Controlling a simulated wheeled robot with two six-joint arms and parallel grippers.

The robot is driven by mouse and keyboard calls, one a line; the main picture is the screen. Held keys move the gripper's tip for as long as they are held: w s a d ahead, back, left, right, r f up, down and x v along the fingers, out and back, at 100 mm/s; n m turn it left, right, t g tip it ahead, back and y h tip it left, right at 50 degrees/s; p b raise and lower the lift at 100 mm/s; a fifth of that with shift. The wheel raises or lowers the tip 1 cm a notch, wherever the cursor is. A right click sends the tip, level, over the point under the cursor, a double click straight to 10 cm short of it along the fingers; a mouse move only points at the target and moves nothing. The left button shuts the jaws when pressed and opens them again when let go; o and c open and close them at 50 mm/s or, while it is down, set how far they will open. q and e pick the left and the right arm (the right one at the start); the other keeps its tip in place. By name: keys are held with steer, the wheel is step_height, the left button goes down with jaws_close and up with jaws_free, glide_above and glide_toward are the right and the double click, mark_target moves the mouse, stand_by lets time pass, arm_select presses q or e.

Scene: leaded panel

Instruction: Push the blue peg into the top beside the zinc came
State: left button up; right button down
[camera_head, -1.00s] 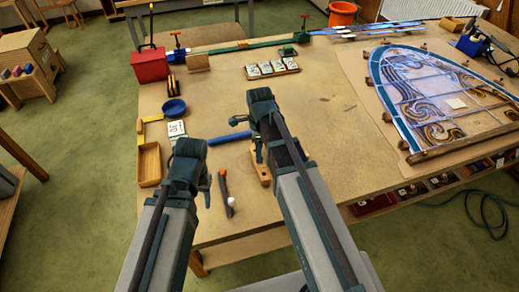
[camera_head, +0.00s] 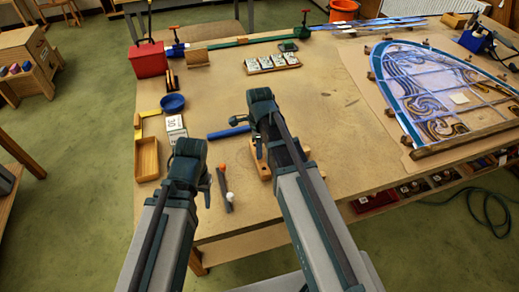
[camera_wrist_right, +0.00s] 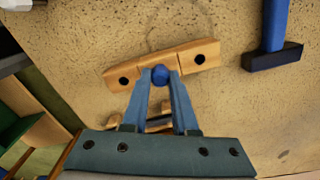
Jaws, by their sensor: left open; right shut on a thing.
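My right gripper (camera_wrist_right: 160,82) is shut on a small blue peg (camera_wrist_right: 161,75), seen in the right wrist view. The peg is in front of the middle of a wooden block (camera_wrist_right: 203,55) with a dark hole on each side. I cannot tell whether the peg is in the block or above it. In the head view the block (camera_head: 264,172) is partly hidden behind my right arm. My left gripper (camera_head: 205,182) is open over the near left of the table, holding nothing visible. I cannot single out the zinc came.
A blue-handled tool (camera_head: 228,132) lies beside the block. A wooden tray (camera_head: 147,158), blue bowl (camera_head: 173,102) and red box (camera_head: 151,60) stand at left. The leaded panel (camera_head: 435,85) lies at right.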

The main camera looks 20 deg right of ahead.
steer(key=c, duration=1.2)
jaws_free()
jaws_close()
arm_select(q)
steer(key=shift+r+p, duration=0.95)
arm_select(e)
steer(key=shift+r, duration=0.95)
arm_select(q)
steer(key=shift+r+p, duration=1.6)
arm_select(e)
steer(key=shift+r, duration=1.55)
steer(key=shift+c, duration=0.6)
jaws_free()
jaws_close()
